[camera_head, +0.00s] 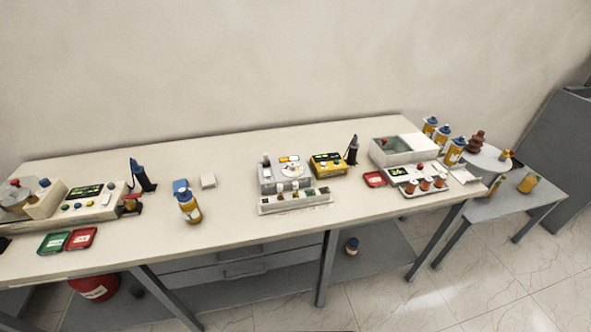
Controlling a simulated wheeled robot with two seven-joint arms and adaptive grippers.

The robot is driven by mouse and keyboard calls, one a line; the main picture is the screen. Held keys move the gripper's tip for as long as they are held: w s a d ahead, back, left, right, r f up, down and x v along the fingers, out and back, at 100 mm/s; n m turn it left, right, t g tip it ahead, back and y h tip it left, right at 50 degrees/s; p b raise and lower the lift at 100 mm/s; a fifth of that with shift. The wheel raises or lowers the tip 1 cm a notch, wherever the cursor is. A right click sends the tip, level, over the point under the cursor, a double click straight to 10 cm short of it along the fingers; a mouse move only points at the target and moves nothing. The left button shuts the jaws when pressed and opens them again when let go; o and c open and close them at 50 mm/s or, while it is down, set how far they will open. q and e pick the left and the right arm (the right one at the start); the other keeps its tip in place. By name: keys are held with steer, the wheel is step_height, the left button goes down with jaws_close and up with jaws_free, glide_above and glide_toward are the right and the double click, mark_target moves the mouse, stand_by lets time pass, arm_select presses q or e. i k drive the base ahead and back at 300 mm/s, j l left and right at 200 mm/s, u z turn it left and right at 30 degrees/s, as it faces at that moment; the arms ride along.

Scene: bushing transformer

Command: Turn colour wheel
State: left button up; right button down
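A grey box-shaped device (268,184) stands in the middle of the long bench. A pale round disc (292,170) sits on its top, with small dark or coloured spots; it looks like the colour wheel, but it is too small to make out its marks. A yellow label lies just behind the disc. A white rack (297,203) with several small vials stands directly in front of the device and partly hides its front. Neither of my grippers is in view.
A yellow instrument (327,165) and a dark handheld tool (352,150) stand right of the device. The bench top (250,150) behind the device is clear.

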mark_target(292, 170)
steer(key=j+z, duration=0.25)
steer(key=z, duration=0.15)
steer(key=j+z, duration=0.6)
steer(key=z, duration=0.25)
